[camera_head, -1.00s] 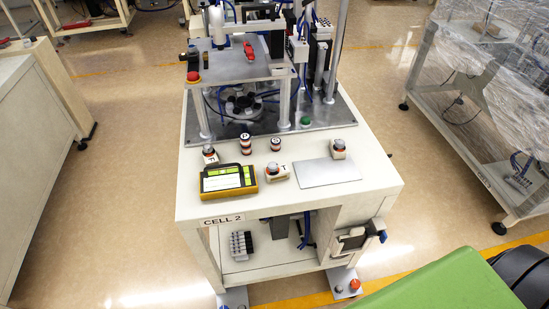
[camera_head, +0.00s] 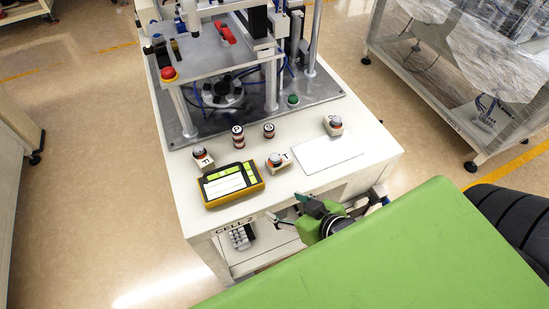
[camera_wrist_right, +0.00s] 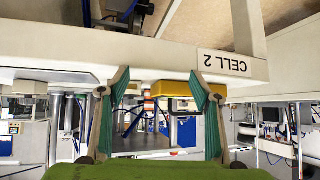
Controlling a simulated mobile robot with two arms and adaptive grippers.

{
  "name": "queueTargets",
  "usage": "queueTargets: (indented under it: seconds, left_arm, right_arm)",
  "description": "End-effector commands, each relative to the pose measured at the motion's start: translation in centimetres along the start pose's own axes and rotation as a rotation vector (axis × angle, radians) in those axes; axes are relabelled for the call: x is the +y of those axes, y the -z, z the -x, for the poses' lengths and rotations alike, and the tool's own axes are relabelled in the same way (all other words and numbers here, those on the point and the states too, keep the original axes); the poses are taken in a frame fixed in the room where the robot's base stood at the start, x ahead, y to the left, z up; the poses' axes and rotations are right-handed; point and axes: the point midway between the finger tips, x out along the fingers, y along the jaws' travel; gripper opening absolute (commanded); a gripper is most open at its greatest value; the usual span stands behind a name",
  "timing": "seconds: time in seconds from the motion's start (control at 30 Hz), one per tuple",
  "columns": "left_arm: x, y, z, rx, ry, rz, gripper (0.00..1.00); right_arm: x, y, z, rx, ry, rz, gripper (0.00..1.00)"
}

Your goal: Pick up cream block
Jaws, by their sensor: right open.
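Three cream blocks with grey and red tops sit on the bench top: one marked F (camera_head: 203,160), one marked T (camera_head: 279,163) and one at the right (camera_head: 333,126). I cannot tell which one the task names. My right gripper (camera_head: 292,210) is open and empty at the bench's front edge, apart from the blocks. In the upside-down right wrist view, its two green fingers (camera_wrist_right: 159,78) are spread before the bench edge, with no block between them clearly visible. My left gripper is not in view.
A yellow-and-black panel (camera_head: 232,185) lies left of the T block. A white plate (camera_head: 327,152) lies to its right. Two banded cylinders (camera_head: 238,137) (camera_head: 269,131) stand behind. A machine on a metal plate (camera_head: 185,125) fills the back. The bench's front edge is labelled CELL 2.

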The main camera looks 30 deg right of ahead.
Motion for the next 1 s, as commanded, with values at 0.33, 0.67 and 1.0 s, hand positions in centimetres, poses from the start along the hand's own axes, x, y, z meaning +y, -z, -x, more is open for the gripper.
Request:
queueTargets:
  seconds: [0.33,0.67,1.0]
  left_arm:
    - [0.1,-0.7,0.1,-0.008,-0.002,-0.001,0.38]
    - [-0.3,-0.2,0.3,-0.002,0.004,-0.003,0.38]
    - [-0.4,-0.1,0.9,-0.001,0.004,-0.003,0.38]
  right_arm:
    - [3.2,3.2,1.6,0.230,-0.081,-0.026,0.58]
    - [5.1,5.0,1.7,0.327,-0.132,-0.036,0.58]
    - [5.8,6.8,-3.8,0.325,-0.131,-0.036,0.58]
